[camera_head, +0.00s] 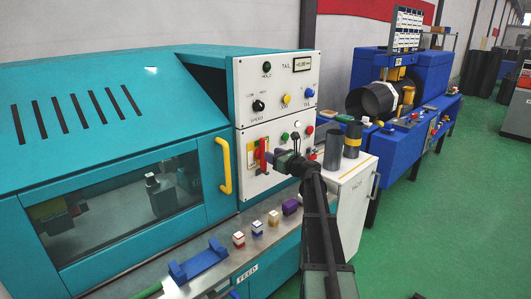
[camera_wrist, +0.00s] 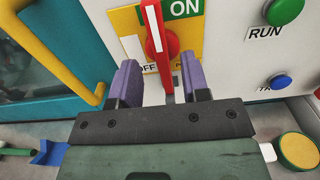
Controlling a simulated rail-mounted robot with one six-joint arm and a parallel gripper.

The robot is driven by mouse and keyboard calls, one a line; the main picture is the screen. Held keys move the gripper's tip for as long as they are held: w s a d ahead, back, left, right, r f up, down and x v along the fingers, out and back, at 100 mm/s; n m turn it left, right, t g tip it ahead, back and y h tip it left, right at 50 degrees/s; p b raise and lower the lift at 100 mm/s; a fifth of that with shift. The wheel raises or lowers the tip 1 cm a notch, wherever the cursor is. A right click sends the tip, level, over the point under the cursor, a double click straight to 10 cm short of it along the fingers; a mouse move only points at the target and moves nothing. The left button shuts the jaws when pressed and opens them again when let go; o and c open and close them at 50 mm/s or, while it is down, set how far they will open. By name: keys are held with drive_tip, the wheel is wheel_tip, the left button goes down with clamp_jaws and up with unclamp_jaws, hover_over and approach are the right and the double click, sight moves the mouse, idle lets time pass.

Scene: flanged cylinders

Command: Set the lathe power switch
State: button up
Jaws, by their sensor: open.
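The lathe power switch is a red lever (camera_wrist: 160,38) with a white stripe, on a yellow plate on the lathe's white panel. It points nearly straight up, beside the green ON label (camera_wrist: 186,8); the OFF label (camera_wrist: 146,68) is at lower left. The red lever also shows in the head view (camera_head: 262,154). My gripper (camera_wrist: 161,78) is open, its two purple fingers below and either side of the lever's line, with gaps. In the head view my gripper (camera_head: 270,156) is close to the panel at the lever. Contact cannot be told.
A green RUN button (camera_wrist: 285,10) and a blue button (camera_wrist: 280,82) are to the right. A yellow door handle (camera_head: 224,165) is left of the panel. Dark cylinders (camera_head: 333,150) stand on a white cabinet at right. Small blocks (camera_head: 257,227) line the front ledge.

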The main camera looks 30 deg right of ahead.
sight(262, 154)
drive_tip(key=x, duration=0.4)
drive_tip(key=shift+w+a, duration=0.1)
drive_tip(key=shift+w, duration=0.25)
clamp_jaws()
